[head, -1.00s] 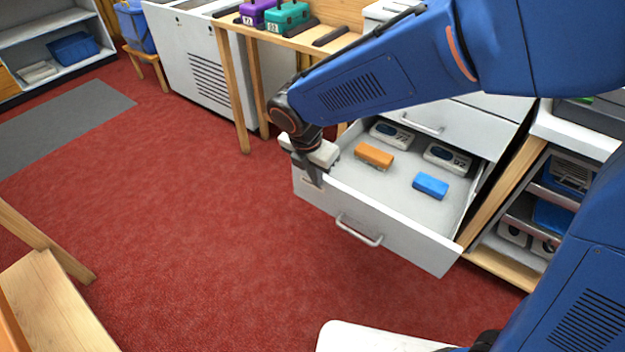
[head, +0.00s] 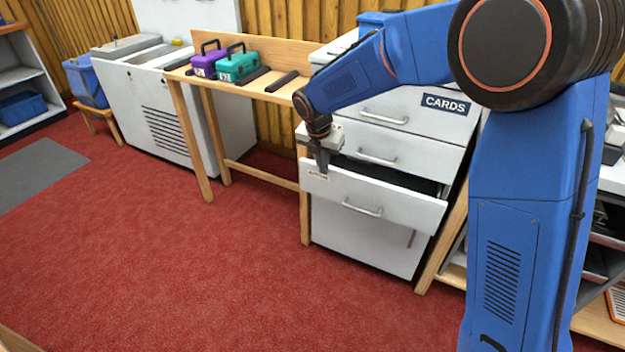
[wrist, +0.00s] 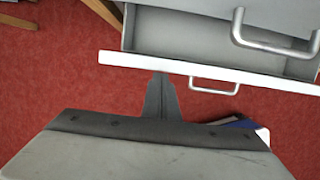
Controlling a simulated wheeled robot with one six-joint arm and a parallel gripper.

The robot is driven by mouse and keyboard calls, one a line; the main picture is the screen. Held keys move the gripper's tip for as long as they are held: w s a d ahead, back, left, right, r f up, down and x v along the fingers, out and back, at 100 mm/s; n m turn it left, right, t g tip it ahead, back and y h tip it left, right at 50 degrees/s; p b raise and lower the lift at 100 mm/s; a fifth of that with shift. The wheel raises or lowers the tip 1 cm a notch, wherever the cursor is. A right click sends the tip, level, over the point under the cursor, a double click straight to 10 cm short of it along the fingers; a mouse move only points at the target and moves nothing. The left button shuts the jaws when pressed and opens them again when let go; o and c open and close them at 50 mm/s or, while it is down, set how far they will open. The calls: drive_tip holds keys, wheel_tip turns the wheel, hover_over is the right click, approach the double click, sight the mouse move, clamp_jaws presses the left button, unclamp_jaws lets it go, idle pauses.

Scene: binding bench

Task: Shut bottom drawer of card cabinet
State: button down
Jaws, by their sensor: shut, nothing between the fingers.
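The card cabinet (head: 365,243) stands right of the middle in the head view, with a CARDS label (head: 446,104) near its top. Its lowest drawer (head: 385,199) is still partly out, with a dark gap behind its front. In the wrist view, the drawer's white front edge (wrist: 210,72) and handle (wrist: 213,86) lie just beyond my fingertips. My gripper (head: 321,160) is shut and empty, pointing down at the left end of the drawer front. It also shows shut in the wrist view (wrist: 162,92). I cannot tell whether it touches the front.
A wooden bench (head: 260,88) with a purple box (head: 208,62) and a teal box (head: 238,66) adjoins the cabinet on the left. The drawers above (head: 375,145) look closed. Red carpet in front of the cabinet is clear.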

drive_tip(key=shift+w+d, duration=0.35)
drive_tip(key=shift+w, duration=0.4)
drive_tip(key=shift+w+d, duration=0.3)
drive_tip(key=shift+w, duration=0.5)
drive_tip(key=shift+w+d, duration=0.35)
drive_tip(key=shift+w, duration=0.4)
